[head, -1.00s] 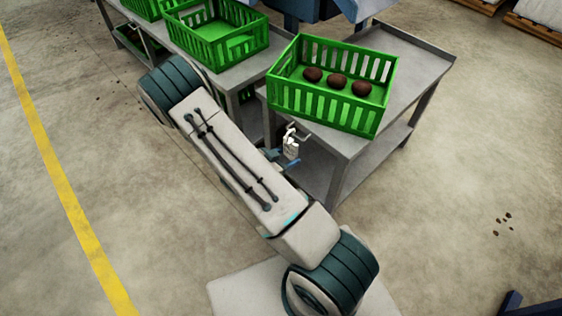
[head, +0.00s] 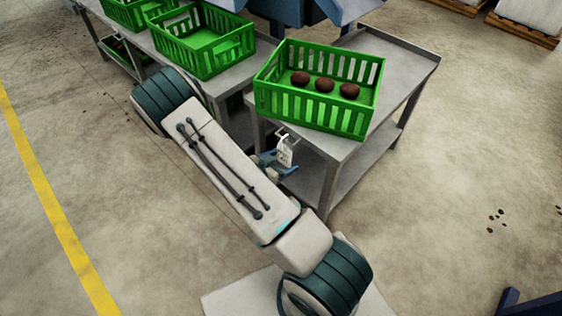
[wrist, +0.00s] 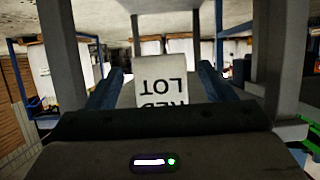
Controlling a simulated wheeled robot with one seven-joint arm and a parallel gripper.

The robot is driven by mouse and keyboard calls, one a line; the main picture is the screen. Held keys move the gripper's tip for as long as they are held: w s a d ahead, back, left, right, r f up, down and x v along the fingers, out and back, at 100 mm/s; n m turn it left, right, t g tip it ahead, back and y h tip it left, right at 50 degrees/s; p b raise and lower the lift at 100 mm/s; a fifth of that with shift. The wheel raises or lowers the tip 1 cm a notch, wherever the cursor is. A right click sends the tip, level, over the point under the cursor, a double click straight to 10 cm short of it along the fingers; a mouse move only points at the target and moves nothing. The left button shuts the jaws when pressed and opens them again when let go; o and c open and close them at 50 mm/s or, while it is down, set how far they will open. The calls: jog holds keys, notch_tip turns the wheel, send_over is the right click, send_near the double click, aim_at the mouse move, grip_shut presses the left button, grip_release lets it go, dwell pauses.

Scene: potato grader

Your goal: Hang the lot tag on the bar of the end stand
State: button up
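The white lot tag (head: 285,151) hangs upright, as far as I can see, at the small metal bar (head: 289,133) on the near edge of the grey end stand (head: 400,85). Its loop is too small to make out. In the wrist view the tag (wrist: 158,82) shows upside-down black lettering, "LOT" and part of "RED". My gripper (wrist: 165,85) is open, its blue fingers wide apart on either side of the tag with gaps to both. In the head view my gripper (head: 278,165) is just below the bar, partly hidden by my arm.
A green crate (head: 310,117) with dark potatoes stands on the end stand above the bar. Another stand to the left holds further green crates (head: 205,65).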

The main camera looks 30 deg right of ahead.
jog(key=p+v, duration=0.4)
jog(key=v, duration=1)
jog(key=shift+w+r, duration=0.1)
